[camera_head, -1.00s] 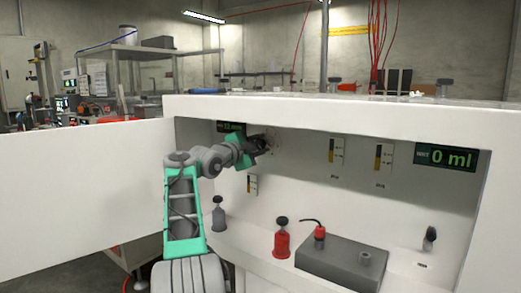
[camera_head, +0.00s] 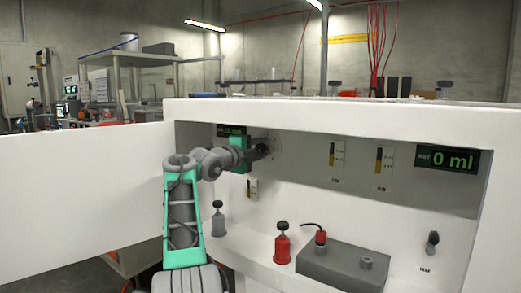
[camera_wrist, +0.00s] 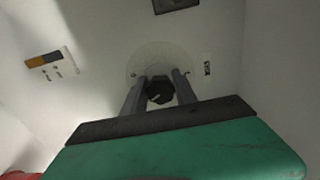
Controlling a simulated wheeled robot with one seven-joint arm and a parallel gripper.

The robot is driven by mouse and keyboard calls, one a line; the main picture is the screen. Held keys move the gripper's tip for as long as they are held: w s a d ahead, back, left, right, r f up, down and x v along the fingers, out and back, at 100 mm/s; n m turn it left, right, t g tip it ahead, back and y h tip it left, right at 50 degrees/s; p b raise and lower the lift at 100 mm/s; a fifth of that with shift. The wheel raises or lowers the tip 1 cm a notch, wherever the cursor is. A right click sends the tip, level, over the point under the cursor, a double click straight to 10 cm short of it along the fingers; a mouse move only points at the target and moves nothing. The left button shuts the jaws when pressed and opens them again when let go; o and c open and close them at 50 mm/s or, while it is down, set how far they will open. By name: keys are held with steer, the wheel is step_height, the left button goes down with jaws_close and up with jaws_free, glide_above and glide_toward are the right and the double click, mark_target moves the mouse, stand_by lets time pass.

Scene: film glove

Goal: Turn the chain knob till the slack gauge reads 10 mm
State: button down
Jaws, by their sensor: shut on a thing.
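My gripper (camera_head: 262,150) reaches into the white cabinet at its upper left back wall. In the wrist view my gripper (camera_wrist: 160,88) has its two grey fingers on either side of a dark knob (camera_wrist: 159,90), shut on it. The knob sits on a round pale disc (camera_wrist: 142,58) with small marks on the wall. In the head view the knob is mostly hidden by the fingers. A dark green display (camera_head: 231,130) is above and left of the gripper; its digits are too small and partly covered to read.
A small gauge plate (camera_head: 252,188) is below the gripper. Two more gauges (camera_head: 337,155) are on the back wall, with a "0 ml" display (camera_head: 447,159) at right. A red bottle (camera_head: 282,245), grey bottle (camera_head: 218,220) and grey block (camera_head: 340,262) stand on the shelf. The open door (camera_head: 85,195) is at left.

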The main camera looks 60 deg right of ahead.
steer(key=shift+f, duration=0.1)
steer(key=c, duration=1)
jaws_free()
steer(key=w+a, duration=0.1)
steer(key=a, duration=0.6)
steer(key=shift+a+b, duration=0.35)
steer(key=shift+a, duration=0.05)
steer(key=shift+w, duration=0.1)
